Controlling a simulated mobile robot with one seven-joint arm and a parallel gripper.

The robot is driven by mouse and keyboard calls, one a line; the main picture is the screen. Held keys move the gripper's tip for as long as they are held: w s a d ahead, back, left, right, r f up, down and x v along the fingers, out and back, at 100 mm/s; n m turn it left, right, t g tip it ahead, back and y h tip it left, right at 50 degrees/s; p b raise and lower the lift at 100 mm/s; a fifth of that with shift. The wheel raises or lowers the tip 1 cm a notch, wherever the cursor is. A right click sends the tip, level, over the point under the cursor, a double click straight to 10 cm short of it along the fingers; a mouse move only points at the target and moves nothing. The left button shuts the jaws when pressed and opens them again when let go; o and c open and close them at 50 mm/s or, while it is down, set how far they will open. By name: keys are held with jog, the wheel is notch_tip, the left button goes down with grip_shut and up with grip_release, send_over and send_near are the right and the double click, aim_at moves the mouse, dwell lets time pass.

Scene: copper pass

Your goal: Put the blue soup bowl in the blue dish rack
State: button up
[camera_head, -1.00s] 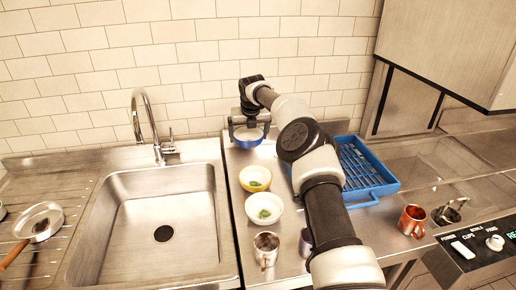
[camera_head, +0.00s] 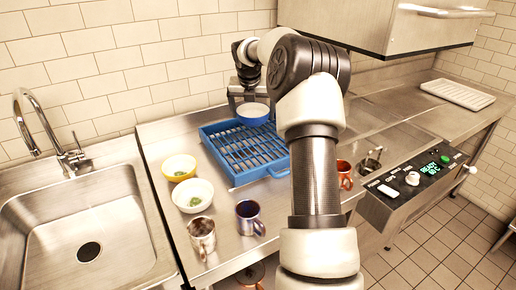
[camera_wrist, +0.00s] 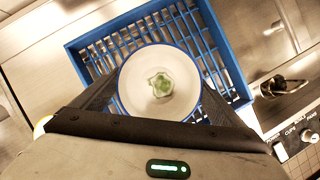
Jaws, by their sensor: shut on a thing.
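The blue soup bowl (camera_head: 252,119) has a blue outside and a white inside; in the wrist view the bowl (camera_wrist: 146,98) shows a green patch at its bottom. My gripper (camera_head: 248,100) is shut on the bowl's rim and holds it upright over the back part of the blue dish rack (camera_head: 232,178). The rack is a slatted blue tray on the steel counter, and in the wrist view its frame (camera_wrist: 75,62) surrounds the bowl on the upper sides. I cannot tell whether the bowl touches the slats. No other dishes show in the rack.
A yellow bowl (camera_head: 179,167) and a white bowl (camera_head: 192,195) stand left of the rack. A metal mug (camera_head: 202,238), a dark mug (camera_head: 249,217) and a copper mug (camera_head: 345,174) stand nearer the front. The sink (camera_head: 75,235) is at left; a control panel (camera_head: 415,182) is at right.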

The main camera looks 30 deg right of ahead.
aim_at(264, 114)
jog(key=shift+s+d+m, duration=0.4)
jog(key=shift+s+d, duration=0.7)
jog(key=shift+d, duration=0.1)
jog(key=shift+s+d+f, duration=0.2)
notch_tip(264, 114, down, 10)
jog(key=shift+r+b, duration=0.25)
jog(key=shift+b, duration=0.75)
jog(key=shift+f, duration=0.2)
jog(key=o, duration=0.9)
jog(key=shift+o, duration=0.2)
jog(key=p+v, duration=0.1)
jog(key=v, duration=1.1)
jog(key=shift+a+r, duration=0.15)
jog(key=shift+a, duration=0.05)
